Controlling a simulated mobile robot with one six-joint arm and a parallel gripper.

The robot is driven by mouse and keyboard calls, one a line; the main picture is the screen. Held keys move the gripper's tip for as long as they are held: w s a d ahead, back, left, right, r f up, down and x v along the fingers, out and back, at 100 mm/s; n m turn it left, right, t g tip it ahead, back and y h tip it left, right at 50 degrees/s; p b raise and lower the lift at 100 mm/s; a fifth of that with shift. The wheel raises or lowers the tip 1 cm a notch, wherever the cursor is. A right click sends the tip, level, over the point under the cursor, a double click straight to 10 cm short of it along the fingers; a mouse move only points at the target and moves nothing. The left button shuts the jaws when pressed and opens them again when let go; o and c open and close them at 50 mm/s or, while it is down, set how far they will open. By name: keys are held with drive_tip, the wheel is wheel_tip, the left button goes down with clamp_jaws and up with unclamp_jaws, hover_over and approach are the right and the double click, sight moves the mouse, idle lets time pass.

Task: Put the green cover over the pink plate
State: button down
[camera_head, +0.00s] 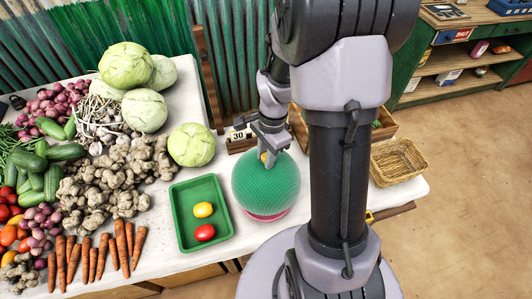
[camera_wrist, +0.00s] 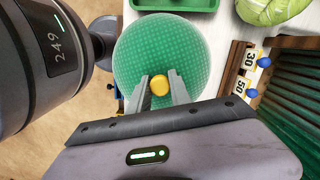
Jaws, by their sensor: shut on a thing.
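The green cover (camera_head: 266,187) is a woven dome with a yellow knob on top, at the middle of the table in the head view. It fills the middle of the wrist view (camera_wrist: 190,55). My gripper (camera_head: 268,150) is above the dome, and its fingers are shut on the knob (camera_wrist: 159,85). The pink plate (camera_head: 265,217) shows only as a thin rim under the front edge of the cover; the rest is hidden. The cover looks upright and sits over or very close above the plate; I cannot tell whether it touches.
A green tray (camera_head: 184,235) with a yellow and a red item stands just left of the cover. Vegetables crowd the table's left side. A wicker basket (camera_head: 398,162) is at the right. A wooden stand with number cards (camera_head: 238,136) is behind. My arm hides part of the table.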

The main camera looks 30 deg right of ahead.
wheel_tip(320, 180, down, 14)
drive_tip(key=b, duration=1.1)
drive_tip(key=shift+w+r, duration=0.1)
drive_tip(key=c, duration=0.6)
unclamp_jaws()
drive_tip(key=shift+o, duration=0.2)
wheel_tip(320, 180, up, 7)
drive_tip(key=p, duration=0.6)
